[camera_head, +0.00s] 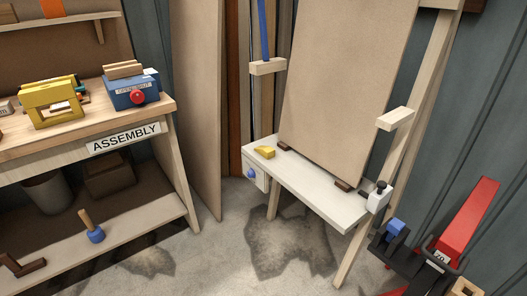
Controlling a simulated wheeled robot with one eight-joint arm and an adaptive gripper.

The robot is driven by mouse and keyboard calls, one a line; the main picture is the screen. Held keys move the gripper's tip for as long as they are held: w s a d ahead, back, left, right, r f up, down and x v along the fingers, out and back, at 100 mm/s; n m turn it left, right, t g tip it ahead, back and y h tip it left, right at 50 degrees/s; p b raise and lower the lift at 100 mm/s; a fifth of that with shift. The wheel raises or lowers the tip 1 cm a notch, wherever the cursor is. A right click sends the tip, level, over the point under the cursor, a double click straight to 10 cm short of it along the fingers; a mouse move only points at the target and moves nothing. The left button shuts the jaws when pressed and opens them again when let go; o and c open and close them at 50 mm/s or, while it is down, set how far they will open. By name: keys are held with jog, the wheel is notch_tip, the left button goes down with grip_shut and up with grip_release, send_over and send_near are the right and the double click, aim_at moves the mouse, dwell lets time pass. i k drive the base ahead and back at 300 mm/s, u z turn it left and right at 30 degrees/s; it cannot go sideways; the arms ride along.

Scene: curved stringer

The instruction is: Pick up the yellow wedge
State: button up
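The yellow wedge (265,152) is a small block lying on the back left end of a white bench top (315,197), near the foot of a large tan panel. It looks shorter and lower towards one end. Nothing covers its top in this view. I cannot make out my gripper for certain in the head view, and nothing is touching the wedge.
A tan panel (345,80) leans over the bench on dark blocks. Wooden uprights (400,118) flank it. A workbench marked ASSEMBLY (125,138) holds a yellow box (52,105) and a blue box (132,92). A red piece with black parts (467,222) is at lower right.

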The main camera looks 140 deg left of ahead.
aim_at(268, 153)
jog(key=u, duration=4.6)
jog(key=i, duration=1.45)
jog(key=z, duration=0.05)
